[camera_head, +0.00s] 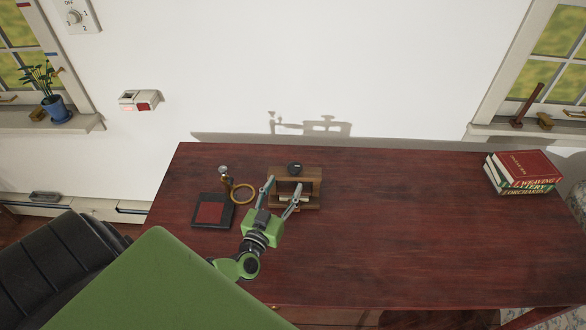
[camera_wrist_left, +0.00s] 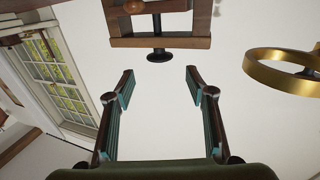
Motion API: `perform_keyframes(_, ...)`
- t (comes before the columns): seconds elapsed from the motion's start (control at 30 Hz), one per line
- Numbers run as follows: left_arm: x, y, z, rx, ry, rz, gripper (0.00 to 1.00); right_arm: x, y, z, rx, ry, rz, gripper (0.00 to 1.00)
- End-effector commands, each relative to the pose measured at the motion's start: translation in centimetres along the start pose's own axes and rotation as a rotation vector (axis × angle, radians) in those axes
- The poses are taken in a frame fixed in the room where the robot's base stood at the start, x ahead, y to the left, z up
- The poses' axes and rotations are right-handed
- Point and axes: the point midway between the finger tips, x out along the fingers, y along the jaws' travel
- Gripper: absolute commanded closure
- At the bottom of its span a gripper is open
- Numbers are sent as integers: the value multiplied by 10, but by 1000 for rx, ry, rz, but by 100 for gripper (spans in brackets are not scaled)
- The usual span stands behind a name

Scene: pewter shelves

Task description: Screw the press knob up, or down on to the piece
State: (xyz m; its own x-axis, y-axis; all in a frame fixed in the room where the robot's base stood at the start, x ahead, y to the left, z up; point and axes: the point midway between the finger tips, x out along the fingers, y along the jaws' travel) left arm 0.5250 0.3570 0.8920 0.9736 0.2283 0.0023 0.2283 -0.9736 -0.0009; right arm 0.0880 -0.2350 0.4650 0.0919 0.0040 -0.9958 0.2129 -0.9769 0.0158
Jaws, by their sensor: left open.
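The small wooden press (camera_head: 313,176) stands on the dark red table, with its black knob (camera_head: 295,168) on top. In the left wrist view, which looks upside down, the knob (camera_wrist_left: 159,55) shows as a black disc on a short screw beyond the wooden beam (camera_wrist_left: 185,43). My left gripper (camera_head: 284,183) is open and empty in front of the press. In the wrist view its two fingers (camera_wrist_left: 159,72) stand apart, with the knob ahead, between and just beyond the tips. A pale thing (camera_head: 293,199) shows low in the press, partly hidden. My right gripper is not in view.
Left of the press, a brass ring (camera_head: 233,196) on a stand is close by; it also shows in the wrist view (camera_wrist_left: 252,68). A dark tray with a red pad (camera_head: 209,213) lies beside it. Books (camera_head: 523,171) sit far right. The table's middle right is clear.

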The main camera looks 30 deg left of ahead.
Motion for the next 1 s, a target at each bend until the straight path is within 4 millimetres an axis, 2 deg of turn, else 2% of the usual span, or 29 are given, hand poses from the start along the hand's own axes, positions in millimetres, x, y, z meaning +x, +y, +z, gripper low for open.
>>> perform_keyframes(0.03,12,0,-2,1,4,-1,50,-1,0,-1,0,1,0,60)
perform_keyframes(0.2,43,0,-1,0,2,0,50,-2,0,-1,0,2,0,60)
perform_keyframes(0.4,67,0,0,-1,1,-1,50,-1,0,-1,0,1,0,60)
perform_keyframes(0.6,76,0,0,-2,0,0,50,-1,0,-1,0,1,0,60)
perform_keyframes(0.83,76,0,0,-1,-1,0,50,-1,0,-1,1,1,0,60)
perform_keyframes(0.87,76,0,0,-1,-1,0,52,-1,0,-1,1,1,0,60)
perform_keyframes(1.0,76,0,0,-1,-1,0,88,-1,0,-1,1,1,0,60)
